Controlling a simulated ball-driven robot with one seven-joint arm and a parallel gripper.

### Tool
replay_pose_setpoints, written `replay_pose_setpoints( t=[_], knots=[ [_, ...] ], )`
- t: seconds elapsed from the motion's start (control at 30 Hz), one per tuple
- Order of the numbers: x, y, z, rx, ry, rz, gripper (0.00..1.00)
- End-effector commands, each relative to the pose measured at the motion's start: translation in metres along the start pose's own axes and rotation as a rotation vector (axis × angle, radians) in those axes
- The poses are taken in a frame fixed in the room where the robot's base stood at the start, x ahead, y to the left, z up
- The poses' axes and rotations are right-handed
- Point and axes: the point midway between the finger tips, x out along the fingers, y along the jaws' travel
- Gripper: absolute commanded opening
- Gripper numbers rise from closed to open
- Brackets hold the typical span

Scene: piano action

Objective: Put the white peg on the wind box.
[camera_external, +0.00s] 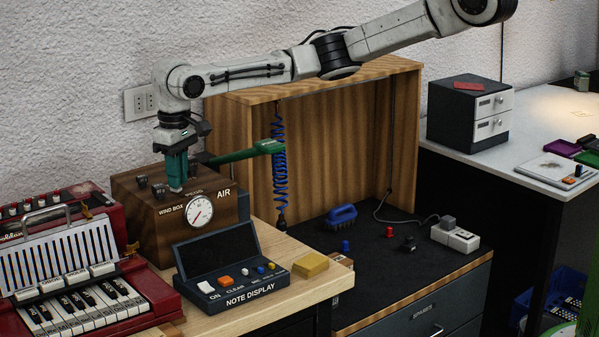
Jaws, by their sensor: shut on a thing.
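The wind box (222,212) is a brown wooden box with a round white gauge and the words WIND BOX and AIR on its front. My gripper (176,180) points down over the top of the wind box, with teal fingers shut. A small pale end, seemingly the white peg (176,189), shows at the fingertips. The fingers hide most of it. I cannot tell whether its lower end touches the box top. Several dark knobs or pegs (158,190) stand on the box top, left of my gripper.
A dark note display (228,252) with buttons stands in front of the wind box. A red accordion (85,270) is at the left. A yellow block (310,264) lies on the bench.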

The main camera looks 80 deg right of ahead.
Motion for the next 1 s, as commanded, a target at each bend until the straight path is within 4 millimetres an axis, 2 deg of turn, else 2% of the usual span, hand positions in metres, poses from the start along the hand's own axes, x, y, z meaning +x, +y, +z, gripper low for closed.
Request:
replay_pose_setpoints(
  t=[0.07, 0.1, 0.33, 0.67, 0.77, 1.0],
  knots=[
    [0.003, 0.0, 0.001, 0.0, -0.001, 0.0, 0.0],
    [0.002, 0.0, 0.0, 0.0, 0.0, 0.0, 0.19],
    [0.002, 0.0, 0.0, 0.0, 0.0, 0.0, 0.41],
    [-0.003, 0.0, 0.0, -0.001, 0.001, 0.0, 0.41],
    [-0.013, -0.001, 0.0, -0.001, 0.0, -0.002, 0.41],
    [-0.062, -0.001, 0.0, -0.001, 0.002, -0.003, 0.41]
  ],
)
